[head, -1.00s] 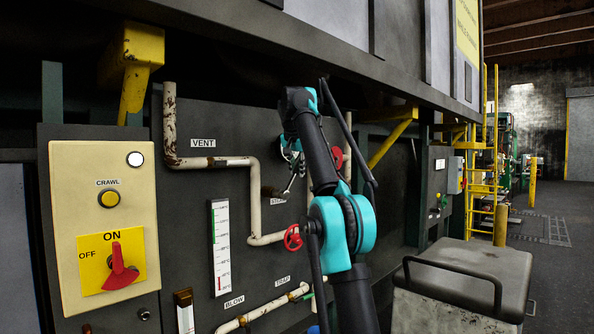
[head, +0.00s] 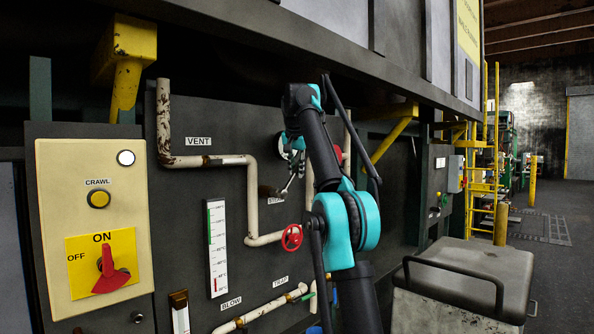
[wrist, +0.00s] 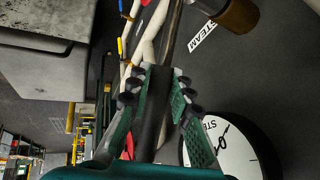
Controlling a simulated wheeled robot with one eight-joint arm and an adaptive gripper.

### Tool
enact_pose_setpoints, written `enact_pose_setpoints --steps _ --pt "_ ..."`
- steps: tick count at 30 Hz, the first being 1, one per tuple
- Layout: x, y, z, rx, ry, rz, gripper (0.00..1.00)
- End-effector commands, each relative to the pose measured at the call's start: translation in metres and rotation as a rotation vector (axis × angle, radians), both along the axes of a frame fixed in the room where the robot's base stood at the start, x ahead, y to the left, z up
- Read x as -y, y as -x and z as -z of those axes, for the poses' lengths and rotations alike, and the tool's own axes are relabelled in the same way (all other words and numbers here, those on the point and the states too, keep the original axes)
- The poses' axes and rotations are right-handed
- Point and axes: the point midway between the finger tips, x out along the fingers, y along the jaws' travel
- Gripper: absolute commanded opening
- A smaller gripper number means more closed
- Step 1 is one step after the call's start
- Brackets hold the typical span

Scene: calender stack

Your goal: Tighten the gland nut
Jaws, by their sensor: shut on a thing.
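My gripper (wrist: 160,85) is shut on the dark handle (wrist: 152,115) of a tool. The tool's bare metal shaft (wrist: 172,35) runs on past the fingertips to the top edge of the wrist view. A brown, rusty fitting (wrist: 236,14) sits beside the shaft at the top right; I cannot tell whether it is the gland nut. In the head view my gripper (head: 292,150) is at the dark panel, with the shiny tool end (head: 287,186) below it, close to the rusty fitting (head: 268,191). Whether they touch is unclear.
A white STEAM gauge (wrist: 222,148) lies close to one finger. Cream pipes (head: 251,200) and a red handwheel (head: 292,237) are beside my arm. A thermometer strip (head: 217,248) and a switch box (head: 95,215) stand left. A grey seat-like block (head: 470,272) is at right.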

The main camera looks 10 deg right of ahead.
Motion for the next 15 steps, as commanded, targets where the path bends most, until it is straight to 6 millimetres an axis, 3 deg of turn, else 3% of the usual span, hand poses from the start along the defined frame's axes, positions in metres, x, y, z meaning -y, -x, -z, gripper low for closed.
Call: enact_pose_setpoints --steps 15 --pt "0.0058 -0.0043 0.0065 -0.048 -0.066 0.002 0.00"
